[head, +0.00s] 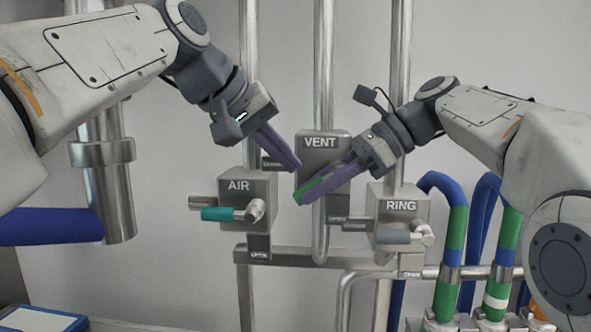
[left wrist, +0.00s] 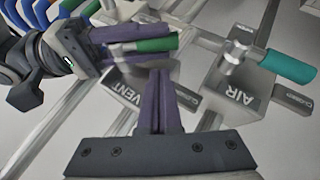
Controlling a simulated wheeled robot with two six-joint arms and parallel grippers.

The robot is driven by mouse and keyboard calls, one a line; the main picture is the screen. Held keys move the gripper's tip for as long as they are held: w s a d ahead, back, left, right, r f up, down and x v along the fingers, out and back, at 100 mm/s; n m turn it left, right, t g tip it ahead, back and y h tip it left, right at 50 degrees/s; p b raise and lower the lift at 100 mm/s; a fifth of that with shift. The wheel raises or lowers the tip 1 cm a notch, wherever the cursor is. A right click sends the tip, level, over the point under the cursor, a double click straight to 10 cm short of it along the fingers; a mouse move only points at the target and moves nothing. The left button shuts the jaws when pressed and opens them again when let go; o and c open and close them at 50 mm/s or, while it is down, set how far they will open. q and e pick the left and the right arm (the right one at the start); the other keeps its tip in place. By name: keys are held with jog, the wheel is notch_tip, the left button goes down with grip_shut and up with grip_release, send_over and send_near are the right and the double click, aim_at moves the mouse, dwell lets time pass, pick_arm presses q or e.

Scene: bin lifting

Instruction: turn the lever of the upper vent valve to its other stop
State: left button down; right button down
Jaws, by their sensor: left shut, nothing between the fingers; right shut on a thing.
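The VENT valve box (head: 322,142) is the highest of three valves, at the centre of the head view. Its green-handled lever (head: 309,189) points left and slightly down in that view. My right gripper (head: 318,181) is shut on this lever, its purple fingers either side of the handle. The lever (left wrist: 157,45) also shows in the left wrist view between those fingers (left wrist: 122,55). My left gripper (head: 294,166) is shut and empty, its fingertips just left of the VENT box, close to the lever. The lever's pivot is hidden in the head view.
The AIR valve (head: 262,185) with a teal lever (head: 219,214) sits lower left. The RING valve (head: 385,192) with a grey lever (head: 394,238) sits lower right. Steel pipes run behind them. Blue and green hoses (head: 456,226) stand at the right.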

pick_arm(q)
jog(key=shift+s+d+f, duration=0.2)
jog(key=shift+d+f, duration=0.45)
jog(key=shift+f, duration=0.25)
jog(key=shift+f, duration=0.1)
